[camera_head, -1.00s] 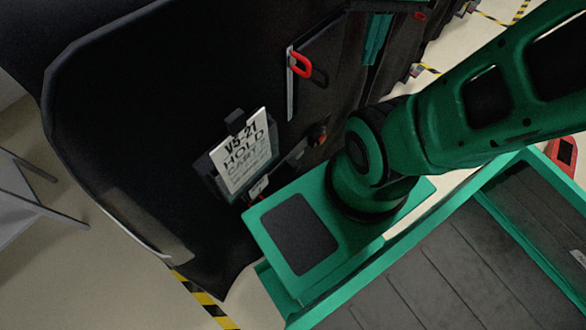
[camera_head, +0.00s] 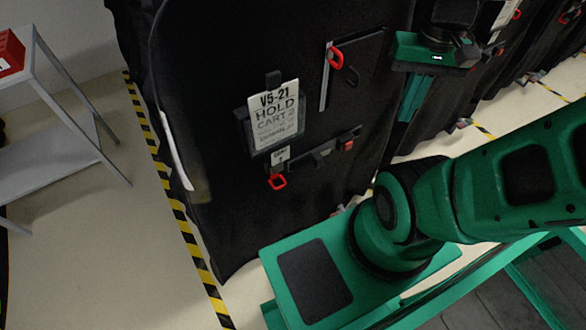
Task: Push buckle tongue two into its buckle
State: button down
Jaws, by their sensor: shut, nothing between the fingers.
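The buckle and its tongue are small in this view, and I cannot tell which part is tongue two. A dark strap or bar (camera_head: 322,153) with a red part (camera_head: 348,145) at its right end lies across the black cart cover (camera_head: 225,190), below the sign. A red loop (camera_head: 277,183) hangs at the lower left of that bar. Whether any tongue sits in a buckle is too small to tell. My gripper (camera_head: 407,115), with its green fingers shut and empty, points down at the upper right, to the right of the bar and apparently apart from it.
A white sign reading V5-21 HOLD (camera_head: 275,118) hangs on the cover. A flap with a red pull (camera_head: 336,57) is above right. A grey shelf table (camera_head: 55,160) with a red box (camera_head: 10,55) stands at left. Yellow-black tape (camera_head: 185,225) edges open floor.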

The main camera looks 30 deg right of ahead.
aim_at(317, 159)
jog(key=u, duration=0.15)
jog(key=k, duration=1.85)
jog(key=z, duration=0.45)
jog(key=i, duration=1.5)
